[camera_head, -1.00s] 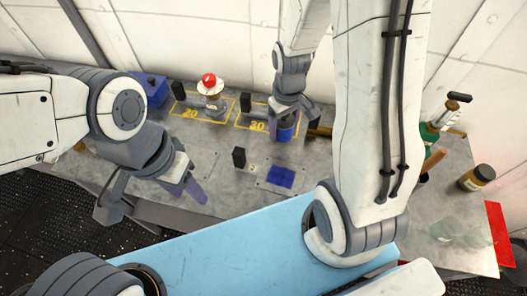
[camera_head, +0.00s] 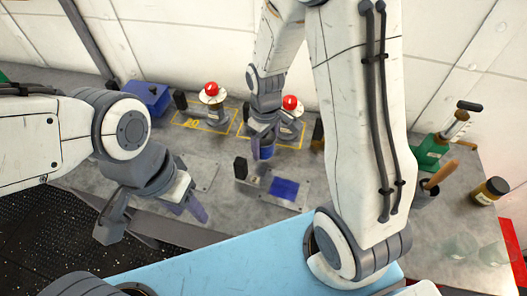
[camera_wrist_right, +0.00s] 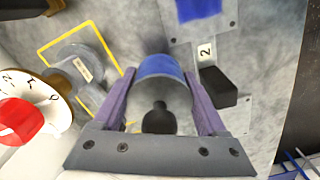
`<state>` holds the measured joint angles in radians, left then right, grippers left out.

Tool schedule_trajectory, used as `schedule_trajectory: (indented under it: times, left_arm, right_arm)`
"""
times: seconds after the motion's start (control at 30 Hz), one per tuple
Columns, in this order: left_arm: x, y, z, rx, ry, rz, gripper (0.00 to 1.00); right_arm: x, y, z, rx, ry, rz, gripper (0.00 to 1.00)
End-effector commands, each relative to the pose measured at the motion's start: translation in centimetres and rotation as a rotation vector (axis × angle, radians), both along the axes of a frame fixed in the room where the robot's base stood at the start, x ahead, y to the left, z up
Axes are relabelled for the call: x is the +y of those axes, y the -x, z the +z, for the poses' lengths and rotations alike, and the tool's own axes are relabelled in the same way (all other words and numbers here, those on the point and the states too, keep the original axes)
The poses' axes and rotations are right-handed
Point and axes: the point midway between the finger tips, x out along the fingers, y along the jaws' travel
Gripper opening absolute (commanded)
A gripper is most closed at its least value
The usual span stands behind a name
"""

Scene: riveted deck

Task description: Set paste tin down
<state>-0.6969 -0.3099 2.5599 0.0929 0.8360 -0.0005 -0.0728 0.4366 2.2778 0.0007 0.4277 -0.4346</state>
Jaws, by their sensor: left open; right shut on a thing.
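My right gripper (camera_head: 265,138) is shut on the paste tin (camera_head: 267,151), a small cylinder with a blue band. In the right wrist view the tin (camera_wrist_right: 160,70) sits between the two purple fingers (camera_wrist_right: 160,85). The tin is beside a dark block and behind a plate with a blue square (camera_head: 284,188), which shows at the top of the wrist view (camera_wrist_right: 197,7). I cannot tell whether the tin touches the bench. My left gripper (camera_head: 152,216) is open and empty over the bench's front edge.
Two red-knobbed devices (camera_head: 212,92) (camera_head: 290,104) stand in yellow outlines behind. A black block (camera_head: 241,168) is close to the tin. A blue box (camera_head: 149,97) is at back left.

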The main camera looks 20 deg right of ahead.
Motion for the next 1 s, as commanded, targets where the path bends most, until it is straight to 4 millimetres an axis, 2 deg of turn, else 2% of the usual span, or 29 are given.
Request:
schedule_trajectory:
  times: [0.13,0.4,0.8,0.83,0.9,1.0]
  left_arm:
    - [0.0,0.0,0.2,0.0,0.0,0.0,0.5]
    - [0.0,0.0,0.5,0.0,0.0,0.0,0.5]
    - [0.0,0.0,0.2,0.0,0.0,0.0,0.5]
    - [0.0,0.0,0.2,0.0,0.0,0.0,0.5]
    - [0.0,0.0,0.3,0.0,0.0,0.0,0.5]
    - [0.0,0.0,0.3,0.0,0.0,0.0,0.5]
  right_arm:
    - [0.5,-0.5,-0.8,0.002,0.0,0.0,0.0]
    - [0.4,-0.4,-4.2,0.002,0.0,-0.001,0.0]
    - [0.4,-0.5,-4.9,-0.001,0.0,-0.001,0.0]
    - [0.4,-0.5,-4.9,0.0,0.0,-0.001,0.79]
    - [0.4,-0.5,-4.8,0.0,0.0,-0.001,1.0]
    - [0.4,-0.5,-4.8,0.0,0.0,-0.001,1.0]
